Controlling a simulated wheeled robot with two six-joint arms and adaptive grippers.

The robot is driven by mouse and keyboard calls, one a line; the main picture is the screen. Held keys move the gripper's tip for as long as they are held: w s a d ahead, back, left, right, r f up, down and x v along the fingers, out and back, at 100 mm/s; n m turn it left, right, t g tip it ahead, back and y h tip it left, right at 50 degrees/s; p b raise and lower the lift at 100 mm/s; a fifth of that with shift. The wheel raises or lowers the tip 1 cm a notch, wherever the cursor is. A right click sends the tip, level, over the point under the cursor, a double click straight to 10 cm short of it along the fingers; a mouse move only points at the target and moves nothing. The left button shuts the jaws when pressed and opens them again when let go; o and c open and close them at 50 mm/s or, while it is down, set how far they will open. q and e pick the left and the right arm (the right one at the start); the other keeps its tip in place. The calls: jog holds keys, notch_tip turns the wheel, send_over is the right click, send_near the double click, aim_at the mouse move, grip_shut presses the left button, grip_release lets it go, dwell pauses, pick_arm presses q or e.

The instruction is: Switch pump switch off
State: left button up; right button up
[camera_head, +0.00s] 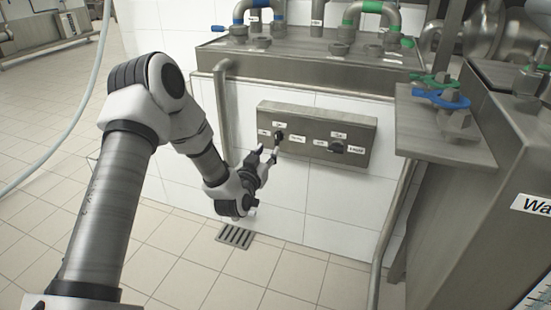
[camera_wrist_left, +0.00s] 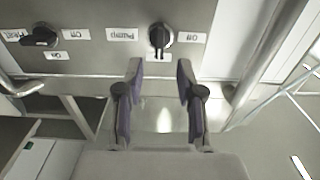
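The pump switch is a black rotary knob (camera_head: 280,136) on the left half of a grey metal switch panel (camera_head: 308,120) on the tiled wall. In the left wrist view the same knob (camera_wrist_left: 160,36) sits between an upside-down "Pump" label and an "Off" label. My left gripper (camera_head: 268,154) is just below and left of the knob in the head view. Its two fingers, seen in the left wrist view (camera_wrist_left: 158,72), are spread apart with nothing between them, and their tips line up either side of the knob. I cannot tell the exact gap to the knob. My right gripper is out of view.
A second black knob (camera_head: 336,147) is on the right of the panel. A steel shelf with pipes and valves (camera_head: 310,62) is above it. A vertical pipe (camera_head: 222,110) runs left of the panel, and a steel bracket (camera_head: 440,135) juts out at right.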

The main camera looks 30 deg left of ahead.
aim_at(276, 139)
pick_arm(q)
jog(key=b+x, duration=0.2)
jog(key=x, duration=0.5)
jog(key=shift+w, duration=0.15)
jog(key=shift+r, duration=0.1)
grip_shut()
